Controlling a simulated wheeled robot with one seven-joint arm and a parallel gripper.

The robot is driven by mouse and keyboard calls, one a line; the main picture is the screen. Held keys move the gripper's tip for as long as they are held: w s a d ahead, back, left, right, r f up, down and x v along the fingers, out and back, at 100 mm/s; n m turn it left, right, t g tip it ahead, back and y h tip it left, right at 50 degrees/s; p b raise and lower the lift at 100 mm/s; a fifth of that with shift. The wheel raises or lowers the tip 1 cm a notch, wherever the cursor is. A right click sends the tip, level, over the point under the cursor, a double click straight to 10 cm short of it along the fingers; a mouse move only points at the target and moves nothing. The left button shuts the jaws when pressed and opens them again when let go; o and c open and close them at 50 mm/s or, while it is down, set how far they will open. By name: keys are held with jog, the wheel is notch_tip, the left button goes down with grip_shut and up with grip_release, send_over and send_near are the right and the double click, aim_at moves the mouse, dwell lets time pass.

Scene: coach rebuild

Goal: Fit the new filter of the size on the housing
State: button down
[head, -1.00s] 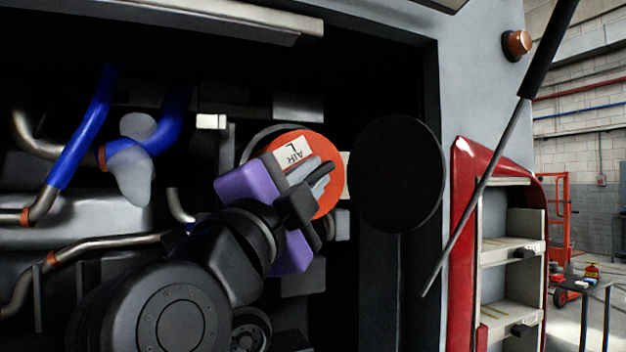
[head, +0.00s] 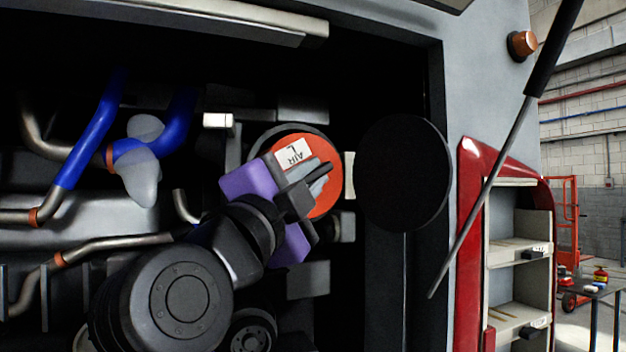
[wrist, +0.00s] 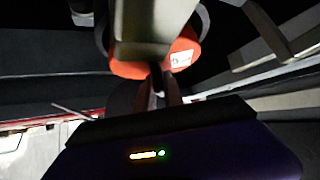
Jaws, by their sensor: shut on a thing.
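The orange filter (head: 325,202) has a white label reading "AIR L" (head: 293,153). It sits at the mouth of the round dark housing (head: 285,131), whose rim shows above and to the left of it. I cannot tell how deep it sits. My purple and black gripper (head: 318,178) is shut on the filter from the front and covers its lower left part. In the wrist view the filter (wrist: 128,70) is beyond the fingers (wrist: 158,88), with a grey part between them. The round black lid (head: 403,175) stands open to the right of the housing.
Blue hoses (head: 85,140) and metal pipes (head: 110,243) lie to the left. A slanting strut (head: 487,195) crosses on the right, in front of a red-edged compartment with shelves (head: 518,250). A black bay edge (head: 437,90) runs beside the lid.

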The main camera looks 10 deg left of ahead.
jog(key=shift+w+a+b, duration=0.25)
jog(key=shift+w+a, duration=0.3)
jog(key=shift+w, duration=0.25)
jog(key=shift+w+a+b, duration=0.2)
jog(key=shift+w+a, duration=0.35)
jog(key=shift+w, duration=0.25)
jog(key=c, duration=1)
grip_release()
jog(key=shift+a+f, duration=0.1)
jog(key=shift+a, duration=0.05)
jog(key=shift+o, duration=0.2)
jog(key=shift+s+a+f+b, duration=0.3)
jog(key=shift+s+f+b, duration=0.15)
jog(key=shift+s+b, duration=0.25)
jog(key=d+b+v, duration=0.1)
jog(key=b+v, duration=0.3)
jog(key=v, duration=0.2)
jog(key=shift+s+a+r, duration=0.15)
jog(key=shift+a, duration=0.2)
jog(key=shift+s, duration=0.1)
